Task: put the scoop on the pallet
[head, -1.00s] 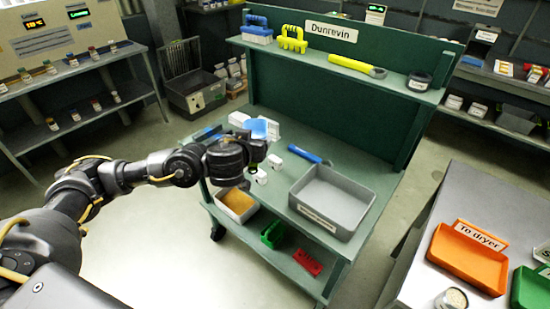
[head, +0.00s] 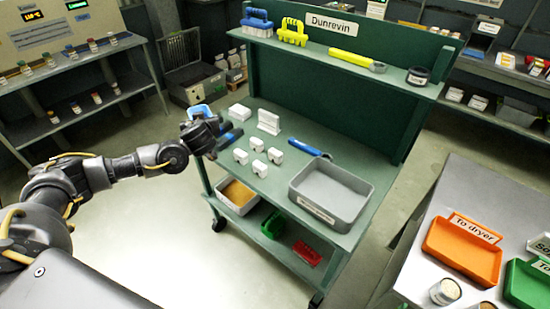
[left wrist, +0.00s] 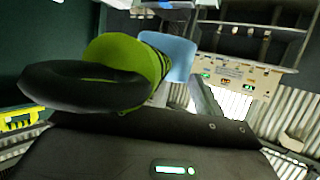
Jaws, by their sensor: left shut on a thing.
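My left gripper (head: 205,128) is past the left end of the green bench, held above the floor. It is shut on the scoop, whose light blue pan (head: 200,112) shows just beyond the fingers. In the left wrist view the blue pan (left wrist: 175,55) sits behind a lime-green and black part (left wrist: 130,60); the grip itself is partly hidden. A low brown piece under white bottles on the floor at the back may be the pallet (head: 236,76), but it is too small to tell. My right gripper is not in view.
The green bench (head: 255,205) carries a grey tray (head: 335,185), several white blocks and blue-handled tools. A grey crate (head: 193,93) stands on the floor behind. A shelf (head: 75,85) with jars is at left. The floor between is clear.

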